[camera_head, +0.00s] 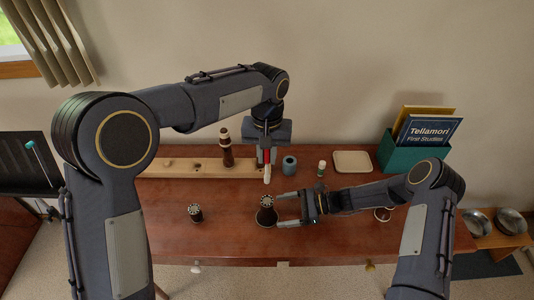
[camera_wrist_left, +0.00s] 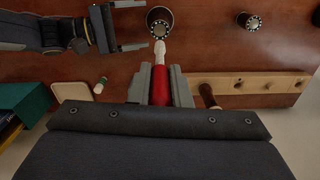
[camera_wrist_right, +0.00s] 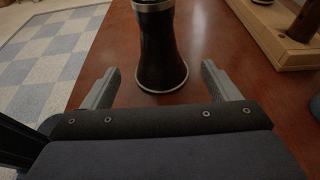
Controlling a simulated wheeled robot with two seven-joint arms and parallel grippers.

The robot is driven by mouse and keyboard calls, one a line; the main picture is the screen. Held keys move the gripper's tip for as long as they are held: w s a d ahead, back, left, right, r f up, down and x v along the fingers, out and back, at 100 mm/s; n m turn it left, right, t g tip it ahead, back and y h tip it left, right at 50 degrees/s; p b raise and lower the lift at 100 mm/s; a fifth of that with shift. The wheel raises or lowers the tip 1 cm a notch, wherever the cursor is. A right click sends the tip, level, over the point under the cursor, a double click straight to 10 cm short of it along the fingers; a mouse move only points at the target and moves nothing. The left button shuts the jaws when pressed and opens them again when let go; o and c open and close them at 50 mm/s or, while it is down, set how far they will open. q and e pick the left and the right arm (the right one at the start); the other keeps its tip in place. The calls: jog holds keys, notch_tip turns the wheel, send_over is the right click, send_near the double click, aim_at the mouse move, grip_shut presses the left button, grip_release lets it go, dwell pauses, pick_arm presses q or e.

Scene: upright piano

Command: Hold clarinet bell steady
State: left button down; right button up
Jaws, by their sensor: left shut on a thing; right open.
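The clarinet bell (camera_head: 266,212) is black and flared and stands upright on the red-brown table. It also shows in the left wrist view (camera_wrist_left: 160,20) and large in the right wrist view (camera_wrist_right: 160,50). My right gripper (camera_head: 288,209) is open beside the bell, its fingers pointing at it; in the right wrist view (camera_wrist_right: 158,85) the fingers lie on either side of the bell's lower part, apart from it. My left gripper (camera_head: 266,160) is shut on a red-handled brush with a pale tip (camera_wrist_left: 160,80), held above the table behind the bell.
A wooden rack (camera_head: 180,168) with holes holds a dark clarinet piece (camera_head: 226,150). A short dark piece (camera_head: 195,213) stands left of the bell. A grey cup (camera_head: 289,165), small bottle (camera_head: 321,168), cream dish (camera_head: 352,161) and teal book box (camera_head: 400,156) line the back.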

aim_at(270, 213)
jog(key=shift+x, duration=2.6)
jog(key=shift+c, duration=0.4)
jog(key=shift+o, duration=0.3)
jog(key=shift+c, duration=0.3)
jog(key=c, duration=1.1)
